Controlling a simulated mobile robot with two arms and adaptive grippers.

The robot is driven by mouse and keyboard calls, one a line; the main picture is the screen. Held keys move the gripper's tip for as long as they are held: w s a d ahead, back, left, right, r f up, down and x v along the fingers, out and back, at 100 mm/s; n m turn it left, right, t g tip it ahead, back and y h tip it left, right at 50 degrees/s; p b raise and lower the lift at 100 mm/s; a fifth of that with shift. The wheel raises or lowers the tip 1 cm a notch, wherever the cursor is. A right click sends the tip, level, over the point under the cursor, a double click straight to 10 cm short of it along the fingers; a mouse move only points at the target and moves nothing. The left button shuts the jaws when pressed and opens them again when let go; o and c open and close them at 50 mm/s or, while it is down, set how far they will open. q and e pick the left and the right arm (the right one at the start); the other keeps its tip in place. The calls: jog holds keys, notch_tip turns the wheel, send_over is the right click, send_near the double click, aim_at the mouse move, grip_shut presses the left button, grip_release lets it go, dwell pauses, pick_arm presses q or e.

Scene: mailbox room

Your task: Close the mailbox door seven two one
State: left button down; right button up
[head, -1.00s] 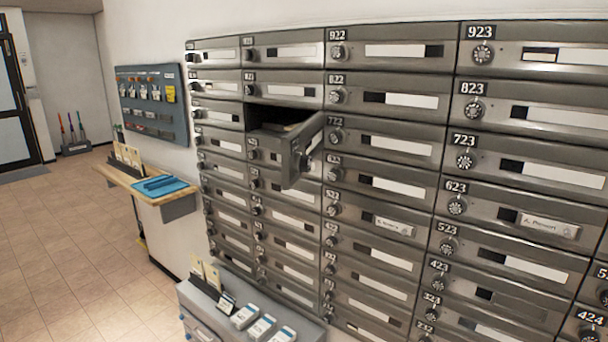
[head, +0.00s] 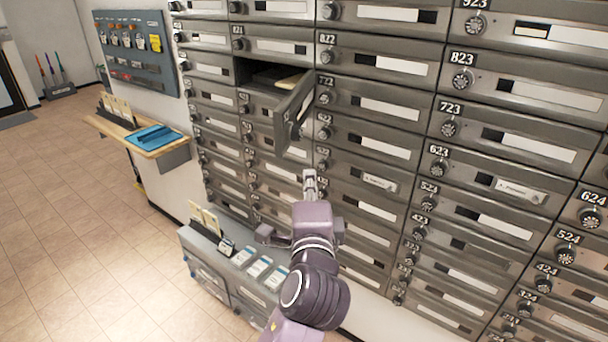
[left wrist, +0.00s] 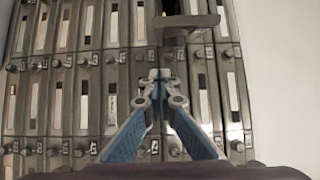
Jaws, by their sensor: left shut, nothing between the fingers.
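The open mailbox door (head: 291,118) stands swung out from its compartment (head: 266,76) in the second column from the left, in the row of 722. Its number plate cannot be read. Something pale lies inside the dark opening. My left gripper (head: 310,178) is shut and empty, below and slightly right of the door, apart from it. In the left wrist view the closed fingertips (left wrist: 160,76) point toward the mailboxes, and the open door (left wrist: 188,22) juts out beyond them near the top. My right gripper is in neither view.
Closed mailboxes fill the wall around the door. A grey cabinet (head: 215,282) with cards and papers on top stands low, left of my arm. A wooden shelf (head: 170,144) with a blue tray is farther left. The tiled floor at left is clear.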

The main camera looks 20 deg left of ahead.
pick_arm(q)
jog(key=w+a+b, duration=0.2)
jog(key=w+a, duration=0.4)
jog(key=w, duration=0.1)
jog(key=shift+w+a, duration=0.15)
jog(key=shift+w, duration=0.2)
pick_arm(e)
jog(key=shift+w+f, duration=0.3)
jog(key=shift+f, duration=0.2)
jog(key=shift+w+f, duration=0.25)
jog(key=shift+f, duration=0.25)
pick_arm(q)
jog(key=shift+f, duration=0.1)
